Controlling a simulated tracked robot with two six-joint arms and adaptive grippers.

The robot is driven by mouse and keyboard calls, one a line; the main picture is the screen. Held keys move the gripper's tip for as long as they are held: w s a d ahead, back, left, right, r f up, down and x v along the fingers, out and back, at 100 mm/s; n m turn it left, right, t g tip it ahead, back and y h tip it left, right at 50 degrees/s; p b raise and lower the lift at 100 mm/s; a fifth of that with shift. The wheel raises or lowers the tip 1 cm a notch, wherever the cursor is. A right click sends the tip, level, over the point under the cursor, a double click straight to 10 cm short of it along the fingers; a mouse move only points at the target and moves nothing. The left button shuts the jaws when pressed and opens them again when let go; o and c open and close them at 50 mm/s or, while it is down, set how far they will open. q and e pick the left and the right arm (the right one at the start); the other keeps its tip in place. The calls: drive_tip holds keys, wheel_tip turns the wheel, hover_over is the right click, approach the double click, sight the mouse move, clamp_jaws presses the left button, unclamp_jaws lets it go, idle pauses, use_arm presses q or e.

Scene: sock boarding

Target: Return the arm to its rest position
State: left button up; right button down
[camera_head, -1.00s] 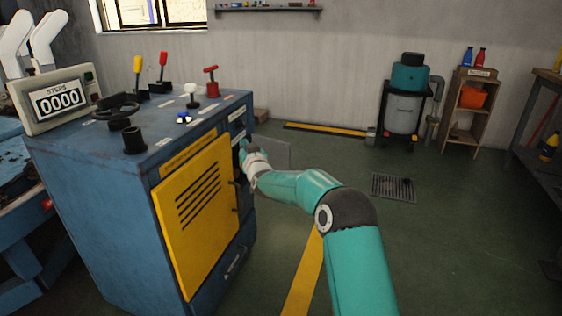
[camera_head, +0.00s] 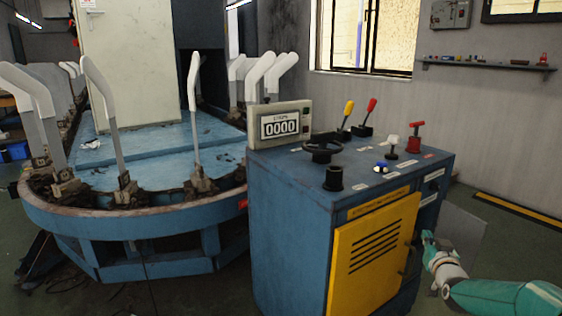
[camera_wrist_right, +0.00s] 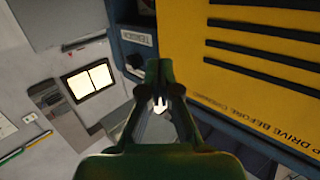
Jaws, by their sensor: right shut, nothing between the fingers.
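My right arm comes in from the lower right of the head view. Its gripper (camera_head: 428,240) is shut and empty, beside the right side of the blue control cabinet (camera_head: 290,225), near the edge of the yellow door (camera_head: 372,255). I cannot tell whether it touches the cabinet. In the right wrist view the closed fingers (camera_wrist_right: 158,70) show in the middle, with nothing between them. The yellow door (camera_wrist_right: 270,60) fills the upper right there, and a small label (camera_wrist_right: 137,38) is on the blue side. My left gripper is out of view.
A grey flat panel (camera_head: 464,238) stands out from the cabinet's right side, just behind my gripper. Levers and knobs sit on the cabinet top, with a counter (camera_head: 280,126) reading 0000. A blue machine (camera_head: 130,215) with upright white forms stands at left.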

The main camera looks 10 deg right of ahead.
sight(370, 280)
drive_tip(key=a+f+g+y, duration=0.1)
drive_tip(key=a+f, duration=0.3)
drive_tip(key=a+f+n+y, duration=0.1)
drive_tip(key=a+f, duration=0.4)
drive_tip(key=a+f+g+y, duration=0.1)
drive_tip(key=a+f+y, duration=0.1)
drive_tip(key=a+f, duration=0.2)
drive_tip(key=shift+s+a+f+g, duration=0.1)
drive_tip(key=shift+a+f+g, duration=0.05)
drive_tip(key=shift+f, duration=0.2)
drive_tip(key=shift+s+a+f+g, duration=0.1)
drive_tip(key=shift+f+g, duration=0.05)
drive_tip(key=shift+f, duration=0.2)
drive_tip(key=s+a+f+n+g+y, duration=0.2)
drive_tip(key=s+a+f+g+y, duration=0.45)
drive_tip(key=s+a+f, duration=1.35)
drive_tip(key=s+a+f+g, duration=0.1)
drive_tip(key=s+a+g, duration=0.2)
drive_tip(key=s, duration=0.6)
drive_tip(key=s+a+f+g, duration=0.1)
drive_tip(key=s+a+g, duration=0.25)
drive_tip(key=s, duration=0.45)
wheel_tip(370, 280, up, 36)
drive_tip(key=d+p, duration=0.1)
drive_tip(key=p, duration=3.5)
drive_tip(key=shift+w+m+h+p, duration=0.3)
drive_tip(key=shift+h+p, duration=0.05)
drive_tip(key=shift+d, duration=0.1)
